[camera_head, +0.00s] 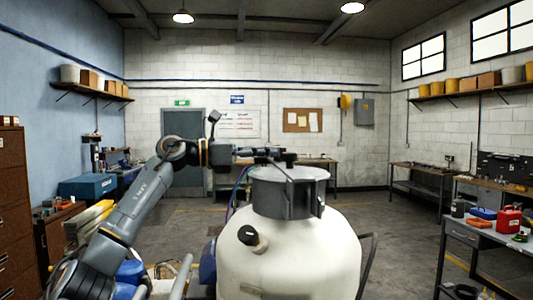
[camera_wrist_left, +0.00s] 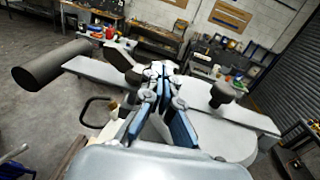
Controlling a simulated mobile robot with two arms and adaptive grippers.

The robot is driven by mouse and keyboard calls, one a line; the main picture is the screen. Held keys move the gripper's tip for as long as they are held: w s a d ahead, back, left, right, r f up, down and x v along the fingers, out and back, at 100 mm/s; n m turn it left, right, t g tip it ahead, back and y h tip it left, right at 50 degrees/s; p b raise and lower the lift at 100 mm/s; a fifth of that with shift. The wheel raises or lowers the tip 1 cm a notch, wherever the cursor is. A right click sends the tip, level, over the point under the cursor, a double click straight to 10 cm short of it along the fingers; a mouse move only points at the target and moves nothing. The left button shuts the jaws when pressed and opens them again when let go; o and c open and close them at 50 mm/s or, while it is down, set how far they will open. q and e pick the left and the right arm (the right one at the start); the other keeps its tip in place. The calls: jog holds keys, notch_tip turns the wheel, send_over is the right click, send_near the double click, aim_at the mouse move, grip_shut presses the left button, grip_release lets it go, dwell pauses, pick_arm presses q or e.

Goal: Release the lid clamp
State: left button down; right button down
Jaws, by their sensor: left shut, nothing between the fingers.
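A white tank (camera_head: 290,265) stands in front of me. It has a grey cylindrical neck (camera_head: 280,205) under a flat round grey lid (camera_head: 295,174). A grey upright bracket (camera_head: 318,197) at the right of the neck may be part of the lid clamp; I cannot tell its state. My left gripper (camera_head: 288,157) reaches in from the left, over the lid's far side. Its fingers (camera_wrist_left: 160,75) are together and hold nothing in the left wrist view. A grey flat bar (camera_wrist_left: 95,70) crosses behind them there, with a dark cylinder (camera_wrist_left: 50,65) at left. My right gripper is out of view.
A black knob (camera_head: 250,236) sticks out of the tank's shoulder. A dark handle rail (camera_head: 370,262) stands at the tank's right. A workbench (camera_head: 480,232) with a red can (camera_head: 509,219) is at right. Open floor (camera_head: 405,235) lies between.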

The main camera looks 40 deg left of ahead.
aim_at(281, 163)
pick_arm(q)
jog(key=shift+d, duration=0.2)
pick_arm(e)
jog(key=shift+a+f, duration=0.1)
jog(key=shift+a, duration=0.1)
pick_arm(q)
jog(key=shift+w+d, duration=0.15)
jog(key=shift+d, duration=0.15)
jog(key=n+y, duration=0.1)
jog(key=d+t+y, duration=0.1)
jog(key=shift+w+n+y, duration=0.15)
jog(key=shift+n+y, duration=0.15)
jog(key=shift+n, duration=0.1)
jog(key=shift+w+d+p, duration=0.1)
jog(key=shift+d+p, duration=0.2)
jog(key=shift+p, duration=0.05)
jog(key=shift+w, duration=0.25)
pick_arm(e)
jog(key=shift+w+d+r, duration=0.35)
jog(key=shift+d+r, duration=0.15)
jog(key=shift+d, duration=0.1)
pick_arm(q)
jog(key=shift+d, duration=0.15)
jog(key=shift+s+f, duration=0.1)
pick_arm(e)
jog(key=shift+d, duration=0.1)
